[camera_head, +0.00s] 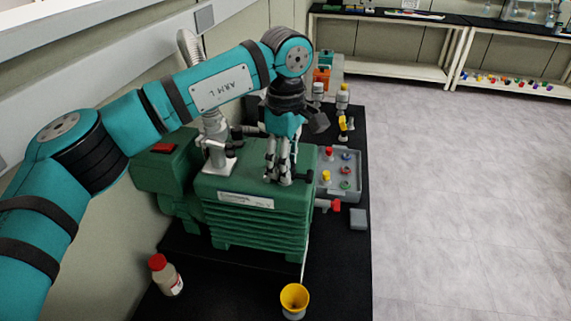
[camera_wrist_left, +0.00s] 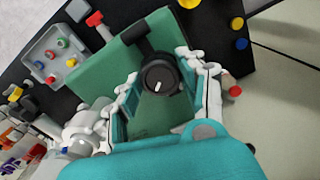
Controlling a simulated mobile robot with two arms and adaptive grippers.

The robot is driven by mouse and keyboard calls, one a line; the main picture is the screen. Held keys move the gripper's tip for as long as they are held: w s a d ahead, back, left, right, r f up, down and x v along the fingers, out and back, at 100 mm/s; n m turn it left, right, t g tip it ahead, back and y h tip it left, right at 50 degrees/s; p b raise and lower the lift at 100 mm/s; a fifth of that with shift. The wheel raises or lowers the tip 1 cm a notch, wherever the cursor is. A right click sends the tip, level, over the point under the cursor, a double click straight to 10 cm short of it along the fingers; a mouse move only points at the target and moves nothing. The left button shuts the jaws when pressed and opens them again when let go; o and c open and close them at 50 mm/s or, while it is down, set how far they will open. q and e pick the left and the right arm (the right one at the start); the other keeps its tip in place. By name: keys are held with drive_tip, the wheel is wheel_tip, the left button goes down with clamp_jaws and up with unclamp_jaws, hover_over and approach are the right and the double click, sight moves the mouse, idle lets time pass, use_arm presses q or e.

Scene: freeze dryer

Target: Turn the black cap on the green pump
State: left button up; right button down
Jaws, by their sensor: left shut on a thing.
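The green pump (camera_head: 255,200) stands on the black bench top in the head view, with a ribbed front and a white label. Its green top also fills the middle of the left wrist view (camera_wrist_left: 100,72). The black cap (camera_wrist_left: 160,76) is round with a white mark and sits on the pump's top in the wrist view. My left gripper (camera_head: 281,180) points down onto the pump's top and hides most of the cap in the head view. Its fingers (camera_wrist_left: 158,84) are shut on the cap, one on each side. My right gripper is not in view.
A grey tray (camera_head: 352,190) with small coloured pieces stands right of the pump, near a grey block (camera_head: 359,219). A red-capped bottle (camera_head: 166,275) and a yellow cup (camera_head: 294,299) stand in front. A white pipe fitting (camera_head: 217,150) rises beside my gripper. The floor at right is clear.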

use_arm(q)
drive_tip(key=m, duration=0.2)
drive_tip(key=shift+m+b, duration=0.3)
drive_tip(key=shift+m, duration=0.1)
drive_tip(key=m, duration=0.2)
drive_tip(key=shift+m, duration=0.4)
drive_tip(key=m, duration=0.5)
drive_tip(key=shift+a+r, duration=0.1)
drive_tip(key=m, duration=0.6)
drive_tip(key=shift+m, duration=0.4)
drive_tip(key=m, duration=0.5)
drive_tip(key=shift+m, duration=0.3)
drive_tip(key=o, duration=1.1)
drive_tip(key=shift+o, duration=0.4)
